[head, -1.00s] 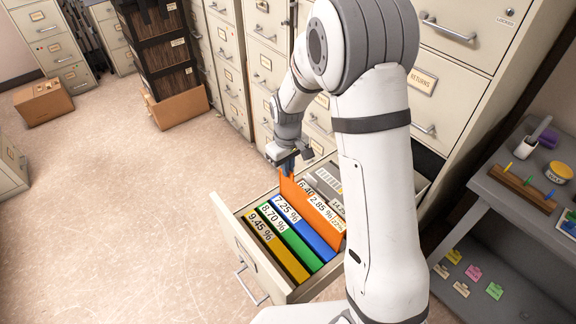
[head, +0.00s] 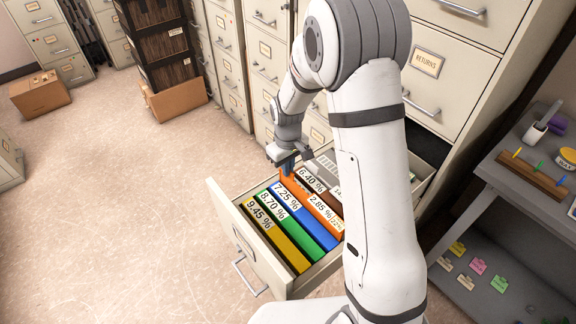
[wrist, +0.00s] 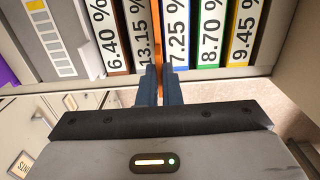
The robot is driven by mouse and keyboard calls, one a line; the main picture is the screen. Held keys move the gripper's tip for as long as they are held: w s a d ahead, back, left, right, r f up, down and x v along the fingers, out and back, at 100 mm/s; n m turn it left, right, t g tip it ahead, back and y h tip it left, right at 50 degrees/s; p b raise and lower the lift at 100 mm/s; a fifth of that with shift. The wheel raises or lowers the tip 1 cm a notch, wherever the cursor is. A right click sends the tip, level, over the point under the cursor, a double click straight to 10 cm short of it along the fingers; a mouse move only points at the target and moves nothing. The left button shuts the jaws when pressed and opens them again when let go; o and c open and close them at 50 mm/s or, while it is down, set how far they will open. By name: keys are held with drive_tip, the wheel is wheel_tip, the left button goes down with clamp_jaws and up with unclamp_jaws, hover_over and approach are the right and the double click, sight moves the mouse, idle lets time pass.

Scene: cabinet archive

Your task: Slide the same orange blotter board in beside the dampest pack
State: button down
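The orange blotter board (head: 299,191) stands upright in the open drawer, low among the packs. My gripper (head: 284,166) is at the board's far end. Its blue fingers (wrist: 160,85) are closed on the board's edge. The board's lower part is hidden in the drawer.
Other packs are 6.40 % (wrist: 106,35), green 8.70 % (wrist: 210,32) and yellow 9.45 % (wrist: 243,32). The drawer front (head: 238,245) stands out over open floor. A grey side table (head: 500,178) is at the right.

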drive_tip(key=shift+f+b, duration=1.55)
drive_tip(key=shift+f, duration=0.75)
drive_tip(key=c, duration=1.5)
unclamp_jaws()
drive_tip(key=shift+c, duration=0.2)
drive_tip(key=shift+r, duration=0.15)
drive_tip(key=shift+r+p, duration=2.3)
drive_tip(key=shift+r, duration=1.15)
wheel_tip(320, 180, up, 8)
drive_tip(key=shift+f, duration=0.15)
